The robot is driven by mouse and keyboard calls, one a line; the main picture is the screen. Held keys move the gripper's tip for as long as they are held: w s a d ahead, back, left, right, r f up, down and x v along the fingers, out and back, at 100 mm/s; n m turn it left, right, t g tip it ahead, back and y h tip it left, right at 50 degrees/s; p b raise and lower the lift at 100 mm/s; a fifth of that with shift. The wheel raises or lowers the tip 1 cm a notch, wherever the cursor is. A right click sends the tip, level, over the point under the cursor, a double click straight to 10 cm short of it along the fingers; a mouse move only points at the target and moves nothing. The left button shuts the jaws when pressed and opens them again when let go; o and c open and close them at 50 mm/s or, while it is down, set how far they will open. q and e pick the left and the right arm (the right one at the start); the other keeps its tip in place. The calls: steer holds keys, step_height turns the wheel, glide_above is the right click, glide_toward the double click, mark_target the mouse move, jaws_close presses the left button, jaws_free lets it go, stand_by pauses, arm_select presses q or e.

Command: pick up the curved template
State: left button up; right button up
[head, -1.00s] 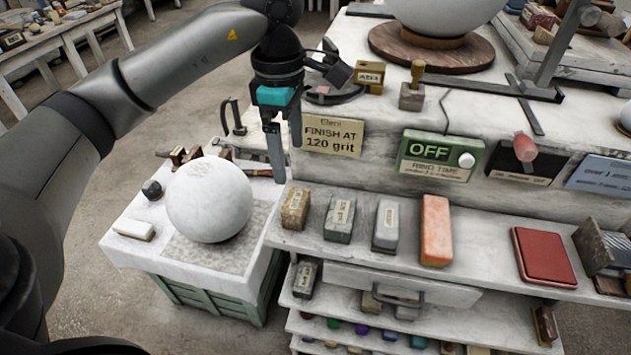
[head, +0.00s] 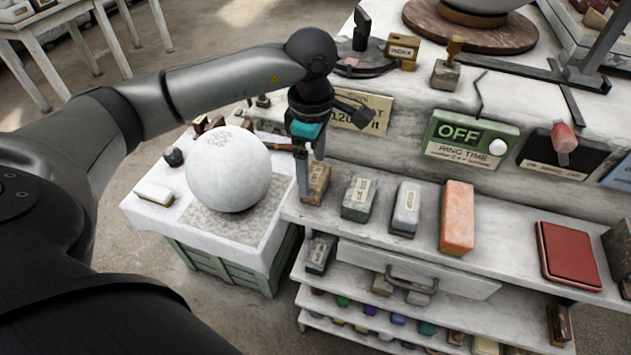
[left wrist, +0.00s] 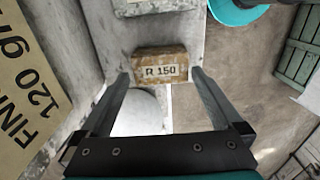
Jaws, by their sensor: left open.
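No piece is clearly recognisable as the curved template. A dark, curved flat piece (head: 365,65) with a pink patch lies on the upper bench, behind my left gripper; I cannot tell whether it is the template. My left gripper (head: 311,178) points down, open and empty, at the shelf's left end. Its fingers overlap a brown block (head: 318,184) in the head view. In the left wrist view the block, labelled R 150 (left wrist: 160,70), shows beyond the open fingertips (left wrist: 160,76); contact cannot be judged. My right gripper is not in view.
A large plaster sphere (head: 228,168) stands on a low side bench (head: 150,215) left of the shelf. Grey blocks (head: 359,199) and an orange block (head: 457,218) line the shelf. A yellow sign (head: 370,110) stands close behind my gripper.

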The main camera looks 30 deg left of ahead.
mark_target(312, 174)
arm_select(q)
step_height(312, 174, down, 4)
steer(key=shift+r, duration=0.1)
steer(key=shift+r, duration=0.1)
steer(key=c, duration=1.1)
steer(key=shift+c, duration=0.2)
step_height(312, 174, up, 20)
steer(key=p, duration=0.2)
